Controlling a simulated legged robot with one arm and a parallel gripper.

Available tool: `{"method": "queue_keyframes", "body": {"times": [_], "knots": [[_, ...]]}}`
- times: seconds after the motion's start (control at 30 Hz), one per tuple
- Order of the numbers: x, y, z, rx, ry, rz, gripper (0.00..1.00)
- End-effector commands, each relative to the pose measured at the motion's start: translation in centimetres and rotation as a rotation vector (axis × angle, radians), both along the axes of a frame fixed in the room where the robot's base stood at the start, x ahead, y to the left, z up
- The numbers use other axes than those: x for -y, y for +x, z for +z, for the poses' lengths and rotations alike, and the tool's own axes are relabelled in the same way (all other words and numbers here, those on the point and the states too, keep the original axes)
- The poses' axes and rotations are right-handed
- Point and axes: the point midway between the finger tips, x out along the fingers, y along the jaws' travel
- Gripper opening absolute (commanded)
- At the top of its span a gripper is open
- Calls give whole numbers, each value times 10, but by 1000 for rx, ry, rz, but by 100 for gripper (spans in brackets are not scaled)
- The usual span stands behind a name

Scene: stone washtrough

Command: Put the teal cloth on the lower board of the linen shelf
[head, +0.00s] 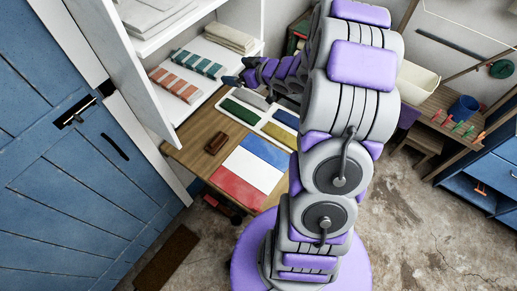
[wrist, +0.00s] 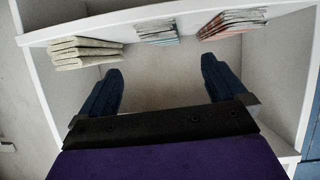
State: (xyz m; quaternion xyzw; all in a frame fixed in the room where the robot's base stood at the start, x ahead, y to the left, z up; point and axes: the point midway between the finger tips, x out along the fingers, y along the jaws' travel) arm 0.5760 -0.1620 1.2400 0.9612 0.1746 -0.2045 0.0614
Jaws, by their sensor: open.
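The teal-and-white striped cloth (head: 200,64) lies folded on the lower board (head: 207,94) of the white linen shelf, between an orange striped cloth and a cream stack. In the wrist view it is the middle pile (wrist: 158,31). My gripper (head: 236,80) is in front of the shelf, just right of the cloths in the head view. In the wrist view my gripper (wrist: 162,68) has its fingers wide apart with nothing between them, and the teal cloth lies beyond the tips.
The orange striped cloth (head: 175,84) and cream stack (head: 230,38) flank the teal cloth. A wooden table (head: 190,140) below holds a red, white and blue panel (head: 252,172), a brown item (head: 216,144) and a white tray with coloured cloths. An upper board (head: 150,45) overhangs the lower one.

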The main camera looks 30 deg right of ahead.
Motion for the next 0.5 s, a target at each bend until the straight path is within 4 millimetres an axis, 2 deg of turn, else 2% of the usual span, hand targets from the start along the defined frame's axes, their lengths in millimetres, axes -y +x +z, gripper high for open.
{"method": "queue_keyframes", "body": {"times": [0.17, 0.27, 0.37, 0.5], "knots": [[13, -2, 18, -101, -154, -126, 99], [19, -17, 33, -198, -249, -232, 99], [18, -44, 45, -309, -312, -331, 99], [3, -97, 59, -479, -358, -442, 99]]}}
